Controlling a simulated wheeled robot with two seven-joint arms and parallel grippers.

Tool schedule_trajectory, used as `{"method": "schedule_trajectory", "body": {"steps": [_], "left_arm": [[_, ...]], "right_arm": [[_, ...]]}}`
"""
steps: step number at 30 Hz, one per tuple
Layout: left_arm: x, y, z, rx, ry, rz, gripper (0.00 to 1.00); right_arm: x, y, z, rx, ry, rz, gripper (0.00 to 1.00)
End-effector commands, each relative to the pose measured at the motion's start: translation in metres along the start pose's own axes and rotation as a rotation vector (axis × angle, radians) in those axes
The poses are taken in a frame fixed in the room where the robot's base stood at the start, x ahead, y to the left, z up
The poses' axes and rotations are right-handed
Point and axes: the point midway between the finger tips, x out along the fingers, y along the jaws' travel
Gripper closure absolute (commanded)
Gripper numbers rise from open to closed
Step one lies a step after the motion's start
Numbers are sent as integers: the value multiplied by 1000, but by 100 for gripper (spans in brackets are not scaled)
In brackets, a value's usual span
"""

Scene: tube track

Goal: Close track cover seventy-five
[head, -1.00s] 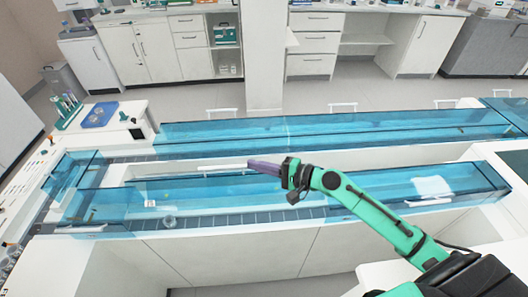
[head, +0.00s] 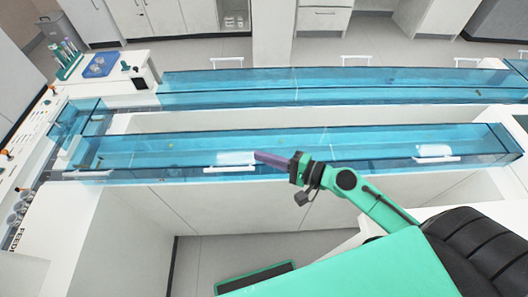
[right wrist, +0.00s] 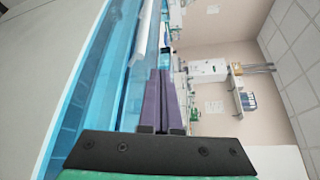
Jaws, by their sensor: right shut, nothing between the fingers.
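The near track's transparent blue cover (head: 370,143) lies along the long white track in the head view and looks lowered. No number is legible on it. A white handle (head: 232,160) sits on its front edge. My right gripper (head: 268,158), with purple fingers, is shut and empty just right of that handle. I cannot tell whether it touches. In the right wrist view the shut fingers (right wrist: 164,105) point along the blue cover (right wrist: 105,85), with a white bar (right wrist: 147,30) beyond their tips. My left gripper is not in view.
A second blue-covered track (head: 350,88) runs parallel behind. Another white handle (head: 435,153) is on the near cover at right. A blue tray (head: 100,65) stands on the left-end unit. Open floor (head: 235,250) lies in front.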

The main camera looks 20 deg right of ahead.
Motion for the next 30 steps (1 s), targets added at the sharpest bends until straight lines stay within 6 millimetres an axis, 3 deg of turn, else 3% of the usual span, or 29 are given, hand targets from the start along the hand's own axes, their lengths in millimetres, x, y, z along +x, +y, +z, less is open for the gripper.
{"method": "schedule_trajectory", "body": {"steps": [13, 17, 23, 30], "left_arm": [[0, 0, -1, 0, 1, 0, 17], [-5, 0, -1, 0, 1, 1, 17], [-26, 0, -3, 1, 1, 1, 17], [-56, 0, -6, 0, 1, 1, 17]], "right_arm": [[0, 0, 0, 0, 0, 0, 100], [-2, -8, 3, -3, -1, 2, 100], [-9, -52, 16, -5, -2, 1, 100], [-21, -124, 36, -4, -1, -2, 100]]}}
